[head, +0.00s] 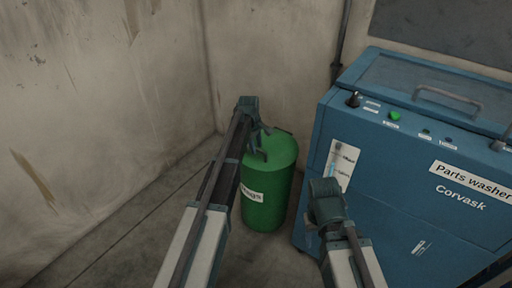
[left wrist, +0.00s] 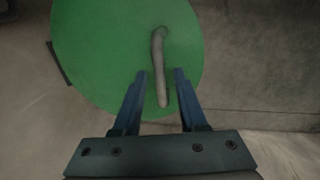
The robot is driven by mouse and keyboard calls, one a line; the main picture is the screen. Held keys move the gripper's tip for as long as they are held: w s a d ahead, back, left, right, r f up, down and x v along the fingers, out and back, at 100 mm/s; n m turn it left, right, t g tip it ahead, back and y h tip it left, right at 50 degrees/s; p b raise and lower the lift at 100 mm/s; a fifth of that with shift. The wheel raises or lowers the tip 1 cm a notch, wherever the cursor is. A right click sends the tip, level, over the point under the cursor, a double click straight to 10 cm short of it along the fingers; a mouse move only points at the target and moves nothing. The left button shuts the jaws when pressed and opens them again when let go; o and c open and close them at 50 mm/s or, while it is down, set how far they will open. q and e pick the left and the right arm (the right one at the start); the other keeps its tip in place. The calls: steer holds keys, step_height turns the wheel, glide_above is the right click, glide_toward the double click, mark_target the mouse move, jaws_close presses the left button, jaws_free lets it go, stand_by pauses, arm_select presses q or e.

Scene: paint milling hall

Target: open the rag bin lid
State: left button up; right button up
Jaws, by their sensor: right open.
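The green rag bin (head: 267,200) stands upright on the floor in the head view, its label partly hidden by my left arm. Its lid (head: 284,148) looks shut and fills much of the left wrist view as a green disc (left wrist: 95,55). A grey bar handle (left wrist: 158,45) lies on the lid. My left gripper (head: 261,144) is over the lid; in the left wrist view its open fingers (left wrist: 160,72) lie on either side of the handle, with gaps showing. Contact cannot be told. My right gripper (head: 310,228) is open and empty in front of the parts washer.
The blue parts washer (head: 400,170) stands close to the right of the bin, with a grey handle (head: 447,98) on its top cover. Bare walls (head: 100,100) meet in a corner behind the bin. The floor (head: 110,245) to the left is clear.

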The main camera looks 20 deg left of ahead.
arm_select(q)
jaws_close()
stand_by(1.2)
